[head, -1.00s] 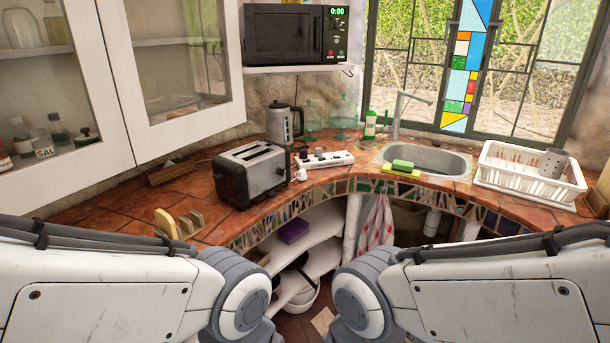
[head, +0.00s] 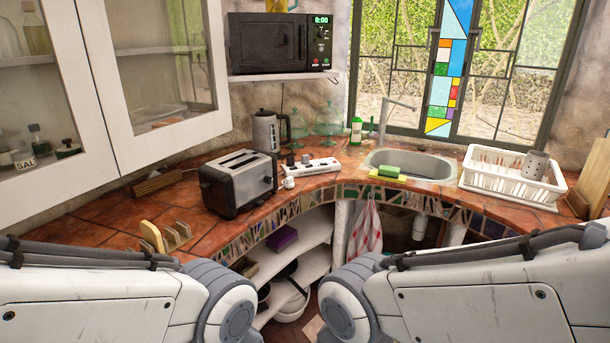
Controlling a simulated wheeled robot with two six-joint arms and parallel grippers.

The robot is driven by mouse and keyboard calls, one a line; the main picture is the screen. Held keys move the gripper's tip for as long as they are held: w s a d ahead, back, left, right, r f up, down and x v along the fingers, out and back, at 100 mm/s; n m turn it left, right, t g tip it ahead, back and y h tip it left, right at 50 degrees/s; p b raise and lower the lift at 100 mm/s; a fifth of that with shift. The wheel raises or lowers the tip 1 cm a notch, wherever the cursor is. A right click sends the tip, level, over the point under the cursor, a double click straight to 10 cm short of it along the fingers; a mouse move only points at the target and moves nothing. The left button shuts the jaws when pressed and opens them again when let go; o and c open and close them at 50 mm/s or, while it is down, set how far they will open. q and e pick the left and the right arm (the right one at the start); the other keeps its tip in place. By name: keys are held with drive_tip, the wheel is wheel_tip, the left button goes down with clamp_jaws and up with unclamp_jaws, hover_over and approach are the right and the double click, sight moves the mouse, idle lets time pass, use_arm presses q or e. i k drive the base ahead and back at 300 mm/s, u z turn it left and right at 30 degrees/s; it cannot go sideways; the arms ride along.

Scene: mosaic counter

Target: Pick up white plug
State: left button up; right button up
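A small white plug (head: 289,183) lies on the terracotta counter (head: 205,231), between the toaster and the white power strip (head: 318,166), near the counter's front edge. It stands apart from the power strip, to its lower left. Dark plugs (head: 298,159) sit at the left end of the strip. Both my arms show at the bottom of the head view, well short of the plug. My left and right grippers are outside the picture, so their state does not show.
The toaster (head: 238,182) stands just left of the plug, with a kettle (head: 266,131) behind. A sponge (head: 389,171) lies by the sink (head: 425,165). A white dish rack (head: 507,180) stands at right. A toast rack (head: 174,235) is at front left. The wall cabinet (head: 160,75) overhangs the left counter.

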sight(288, 183)
drive_tip(key=z, duration=0.6)
drive_tip(key=i, duration=1)
drive_tip(key=z, duration=0.45)
drive_tip(key=i, duration=0.85)
drive_tip(key=u, duration=1)
drive_tip(key=i, duration=0.95)
drive_tip(key=u, duration=0.85)
